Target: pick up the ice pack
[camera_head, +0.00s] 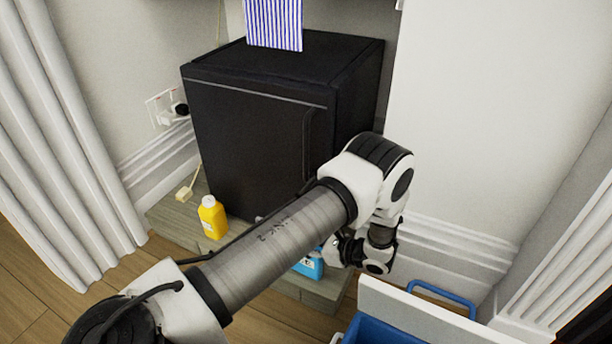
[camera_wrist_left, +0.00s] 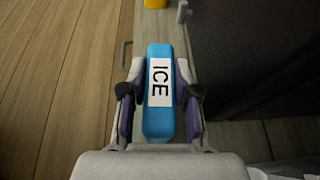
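The ice pack (camera_wrist_left: 160,122) is a blue slab with a white label reading ICE. In the left wrist view it lies lengthwise between the two fingers of my left gripper (camera_wrist_left: 160,75), with a finger close along each long side. I cannot tell whether the fingers press on it or leave a thin gap. In the head view a blue part of the ice pack (camera_head: 309,268) shows low over the grey ledge, mostly hidden by my left arm. My left gripper (camera_head: 338,250) is beside it, partly hidden by the wrist. My right gripper is not in view.
A black mini fridge (camera_head: 250,135) stands on the grey ledge (camera_head: 180,215) behind the arm, with a striped item (camera_head: 274,24) on top. A yellow bottle (camera_head: 212,218) stands on the ledge at left. A blue bin (camera_head: 380,332) with a handle is at lower right.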

